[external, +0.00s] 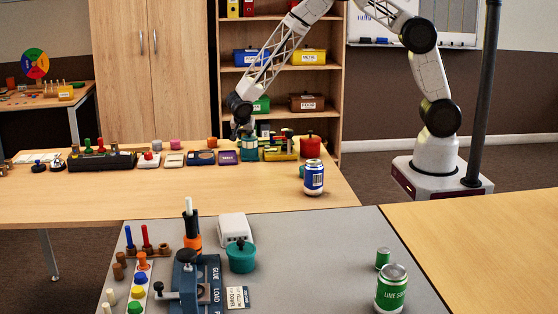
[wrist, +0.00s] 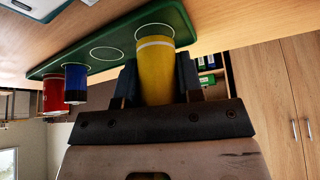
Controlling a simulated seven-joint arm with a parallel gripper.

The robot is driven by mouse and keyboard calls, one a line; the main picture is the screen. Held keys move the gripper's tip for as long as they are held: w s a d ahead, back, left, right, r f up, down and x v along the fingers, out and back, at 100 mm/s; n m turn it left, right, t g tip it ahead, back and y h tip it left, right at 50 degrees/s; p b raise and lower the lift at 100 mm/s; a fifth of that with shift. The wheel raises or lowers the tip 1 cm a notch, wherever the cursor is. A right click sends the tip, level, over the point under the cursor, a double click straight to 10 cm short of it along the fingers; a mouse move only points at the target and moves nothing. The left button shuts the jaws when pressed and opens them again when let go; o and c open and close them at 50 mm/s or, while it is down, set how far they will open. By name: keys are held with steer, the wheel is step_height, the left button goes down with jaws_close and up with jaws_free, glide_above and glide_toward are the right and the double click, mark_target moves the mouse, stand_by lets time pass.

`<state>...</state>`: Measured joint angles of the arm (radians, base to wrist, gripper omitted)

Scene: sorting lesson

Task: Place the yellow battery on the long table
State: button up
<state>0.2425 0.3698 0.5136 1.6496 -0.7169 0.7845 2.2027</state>
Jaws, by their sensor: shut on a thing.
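The yellow battery (wrist: 157,75) is between the two fingers of my gripper (wrist: 157,85) in the wrist view, where the scene hangs upside down. My gripper is shut on it. Its far end is at a white ring on a green tray (wrist: 107,45); I cannot tell whether it touches the tray. In the external view my gripper (external: 241,128) is low over the far side of the long table (external: 250,184). The yellow battery cannot be made out clearly there.
A blue battery (wrist: 75,83) and a red battery (wrist: 54,95) stand on the green tray, with an empty ring between blue and yellow. On the long table are a red pot (external: 310,147), a blue-white can (external: 314,177) and a dark rack (external: 100,161). The table's front left is clear.

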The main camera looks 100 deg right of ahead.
steer(key=shift+f, duration=0.35)
steer(key=o, duration=1.1)
steer(key=shift+w, duration=0.1)
steer(key=shift+w+a+r, duration=0.1)
steer(key=shift+a+r, duration=0.15)
steer(key=shift+r, duration=0.3)
steer(key=shift+v, duration=3.25)
